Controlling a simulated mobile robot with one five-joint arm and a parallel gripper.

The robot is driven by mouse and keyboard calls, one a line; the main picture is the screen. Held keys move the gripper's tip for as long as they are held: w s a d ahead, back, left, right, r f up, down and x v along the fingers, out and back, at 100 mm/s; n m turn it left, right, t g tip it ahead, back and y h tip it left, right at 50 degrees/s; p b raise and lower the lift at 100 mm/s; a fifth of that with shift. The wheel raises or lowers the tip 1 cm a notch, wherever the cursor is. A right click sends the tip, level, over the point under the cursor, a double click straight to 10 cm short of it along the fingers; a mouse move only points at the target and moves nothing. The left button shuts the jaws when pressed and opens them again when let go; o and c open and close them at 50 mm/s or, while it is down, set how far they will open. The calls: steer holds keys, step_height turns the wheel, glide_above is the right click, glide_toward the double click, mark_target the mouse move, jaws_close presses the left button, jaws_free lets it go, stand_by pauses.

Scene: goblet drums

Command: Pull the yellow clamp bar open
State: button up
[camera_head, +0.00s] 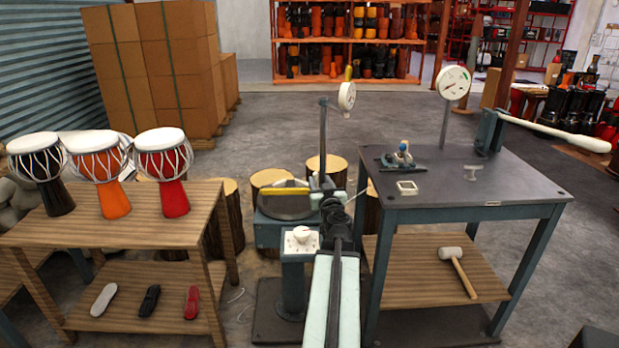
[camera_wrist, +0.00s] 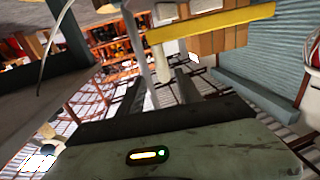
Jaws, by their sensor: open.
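The yellow clamp bar (camera_head: 284,191) lies across the top of the round dark machine (camera_head: 285,207) in the middle of the head view. Its right end is close to my gripper (camera_head: 329,190), which partly hides that side of the machine. In the wrist view the yellow bar (camera_wrist: 212,24) runs slanting across the upper middle, beyond the fingertips. My gripper (camera_wrist: 157,88) is open there, its two dark fingers apart. A pale upright post shows between and beyond them. I see no contact between the fingers and the bar.
A dark-topped table (camera_head: 465,188) with a gauge (camera_head: 453,83) and a long white-handled lever (camera_head: 555,131) stands to the right. A wooden bench (camera_head: 110,231) with several drums stands left. Log stools (camera_head: 270,178) are behind the machine.

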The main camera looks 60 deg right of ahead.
steer(key=x, duration=0.7)
steer(key=shift+w, duration=0.45)
jaws_close()
stand_by(0.8)
